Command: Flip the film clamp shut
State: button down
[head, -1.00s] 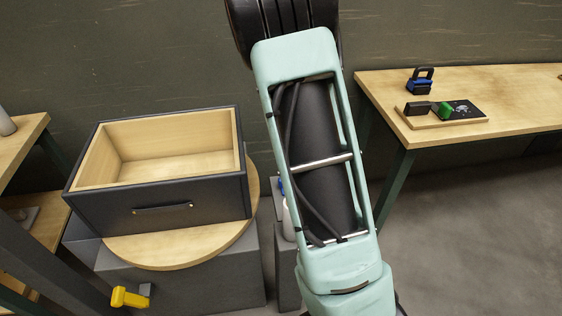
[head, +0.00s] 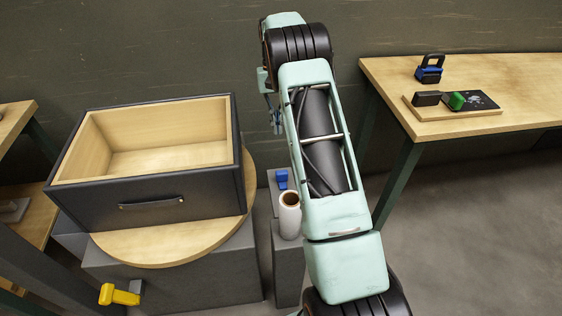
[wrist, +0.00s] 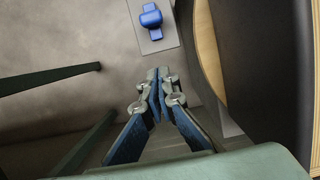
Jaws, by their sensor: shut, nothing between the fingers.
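A small blue part (head: 282,177) sits on the narrow grey stand (head: 289,262), just behind an upright film roll (head: 290,216). A blue part on a grey plate also shows at the top of the wrist view (wrist: 151,17). A yellow lever-like part (head: 120,295) sticks out at the front of the turntable's grey base. I cannot tell for certain which part is the film clamp, or its hinge position. My gripper (head: 277,126) is above and behind the stand. In the wrist view its fingertips (wrist: 159,74) are together and empty, apart from the blue part.
A dark open-topped box (head: 152,150) with a drawer-like handle stands on the round wooden turntable (head: 175,240), left of my arm. A wooden table (head: 480,75) at right holds a blue-and-black item (head: 430,68) and a board (head: 455,116). Floor between is clear.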

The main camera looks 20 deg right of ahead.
aim_at(282, 177)
jog(key=shift+s+a+f+b, duration=0.2)
jog(key=shift+s+f+b, duration=0.2)
jog(key=shift+s+f, duration=0.95)
jog(key=shift+s+a+f+b, duration=0.3)
jog(key=shift+s+f, duration=0.4)
jog(key=shift+f, duration=1.2)
jog(key=shift+s+a+f+b, duration=0.15)
jog(key=shift+s+f+b, duration=0.3)
jog(key=shift+s+f, duration=0.9)
jog(key=shift+w+f, duration=0.15)
jog(key=shift+f, duration=0.1)
